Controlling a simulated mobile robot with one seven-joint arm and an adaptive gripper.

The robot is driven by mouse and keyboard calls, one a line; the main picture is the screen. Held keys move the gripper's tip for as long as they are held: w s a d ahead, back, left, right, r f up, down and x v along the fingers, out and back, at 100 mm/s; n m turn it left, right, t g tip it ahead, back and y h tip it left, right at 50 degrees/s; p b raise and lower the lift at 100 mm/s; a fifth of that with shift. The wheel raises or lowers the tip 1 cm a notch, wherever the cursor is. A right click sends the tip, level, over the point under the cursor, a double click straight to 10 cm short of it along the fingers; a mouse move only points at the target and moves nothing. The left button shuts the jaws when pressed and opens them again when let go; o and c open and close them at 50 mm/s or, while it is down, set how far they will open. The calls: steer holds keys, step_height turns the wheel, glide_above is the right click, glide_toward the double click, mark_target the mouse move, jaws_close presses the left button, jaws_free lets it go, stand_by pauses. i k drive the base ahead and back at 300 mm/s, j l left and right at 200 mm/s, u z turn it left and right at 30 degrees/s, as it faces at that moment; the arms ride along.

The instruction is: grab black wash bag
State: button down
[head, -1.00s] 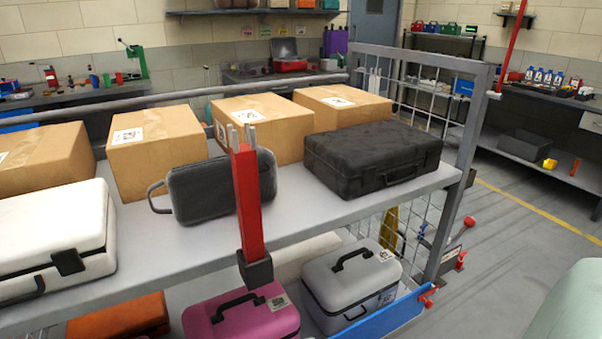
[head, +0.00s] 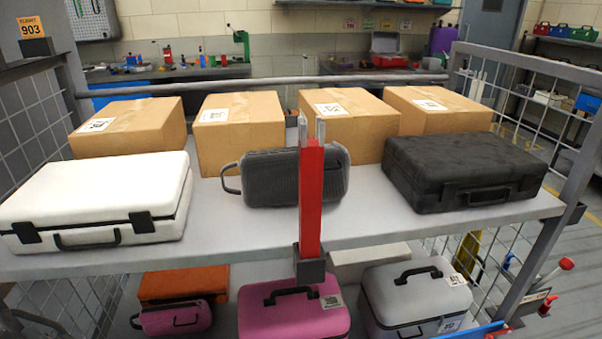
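The black wash bag (head: 268,180) appears as a dark grey, ribbed, rounded bag with a thin loop handle at its left end. It stands upright on the grey upper shelf (head: 365,225), near the middle. A red post (head: 311,195) at the shelf's front edge hides a strip of the bag's right half. My gripper is not in view in the head view.
A black hard case (head: 465,165) lies right of the bag, and a white case (head: 100,205) lies left. Several cardboard boxes (head: 240,140) stand behind. Pink (head: 290,315) and grey (head: 415,300) cases sit below. Bare shelf shows on both sides of the bag.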

mark_target(269, 178)
steer(key=i+l+u, duration=0.25)
steer(key=l, duration=0.8)
steer(key=l+u, duration=0.3)
steer(key=l, duration=0.75)
steer(key=l+u, duration=0.25)
steer(key=l, duration=0.8)
steer(key=k+l+u, duration=0.1)
steer(key=l+u, duration=0.15)
steer(key=l, duration=0.85)
